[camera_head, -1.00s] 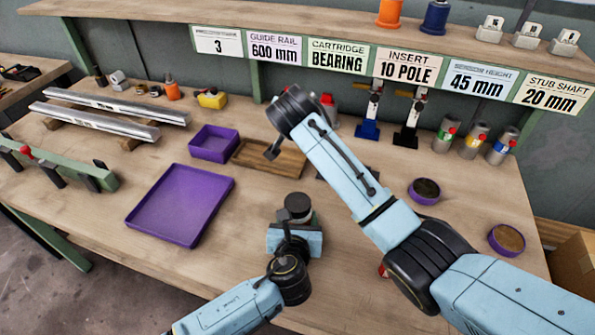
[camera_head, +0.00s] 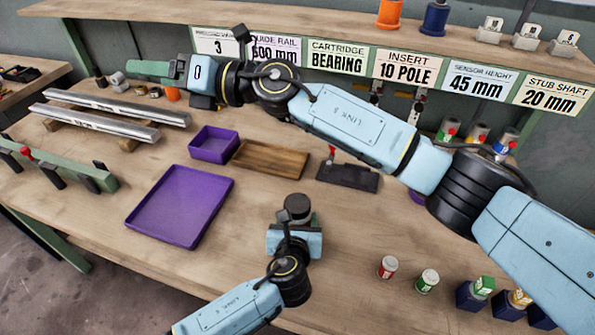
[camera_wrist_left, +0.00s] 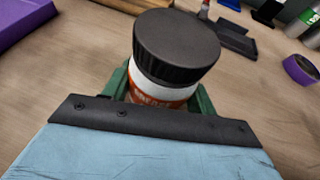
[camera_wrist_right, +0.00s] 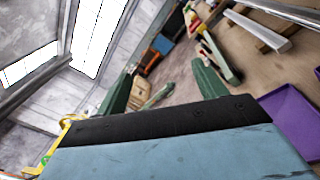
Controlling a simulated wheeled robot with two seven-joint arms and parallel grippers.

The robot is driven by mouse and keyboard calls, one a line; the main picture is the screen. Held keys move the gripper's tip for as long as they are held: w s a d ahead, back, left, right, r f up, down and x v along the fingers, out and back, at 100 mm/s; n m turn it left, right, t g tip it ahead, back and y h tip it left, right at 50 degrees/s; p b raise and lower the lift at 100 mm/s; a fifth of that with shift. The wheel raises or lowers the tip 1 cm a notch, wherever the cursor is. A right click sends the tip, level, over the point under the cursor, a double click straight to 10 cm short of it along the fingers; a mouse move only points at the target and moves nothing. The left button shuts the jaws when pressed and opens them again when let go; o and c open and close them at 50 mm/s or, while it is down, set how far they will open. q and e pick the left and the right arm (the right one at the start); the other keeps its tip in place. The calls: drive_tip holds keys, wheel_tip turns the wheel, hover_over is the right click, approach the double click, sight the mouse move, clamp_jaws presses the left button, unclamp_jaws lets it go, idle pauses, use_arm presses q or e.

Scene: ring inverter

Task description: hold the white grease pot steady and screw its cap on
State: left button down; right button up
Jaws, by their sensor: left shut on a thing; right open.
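The white grease pot (camera_wrist_left: 160,91) has an orange label and stands upright between the green fingers of my left gripper (camera_wrist_left: 160,100). A wide black cap (camera_wrist_left: 177,46) sits on top of the pot; I cannot tell how tightly. In the head view, the cap (camera_head: 297,206) shows above my left gripper (camera_head: 296,238), which is shut on the pot at the table's front middle. My right gripper (camera_head: 140,69) is open and empty, raised at the back left, well away from the pot. Its two green fingers stand apart in the right wrist view (camera_wrist_right: 163,82).
A purple tray (camera_head: 180,207), a purple bin (camera_head: 213,145) and a wooden tray (camera_head: 270,158) lie left of and behind the pot. A black holder (camera_head: 347,175) stands behind it. Red (camera_head: 388,267) and green (camera_head: 428,281) jars stand to the right. Rails (camera_head: 105,122) lie at back left.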

drive_tip(key=s+f+n+g+h, duration=0.3)
drive_tip(key=f+n+g, duration=0.1)
drive_tip(key=f+n, duration=0.25)
drive_tip(key=n+h, duration=1.4)
drive_tip(key=h, duration=0.1)
hover_over(297, 203)
wheel_tip(297, 203, down, 13)
drive_tip(key=shift+d, duration=0.1)
drive_tip(key=shift+f, duration=4)
drive_tip(key=shift+c, duration=0.2)
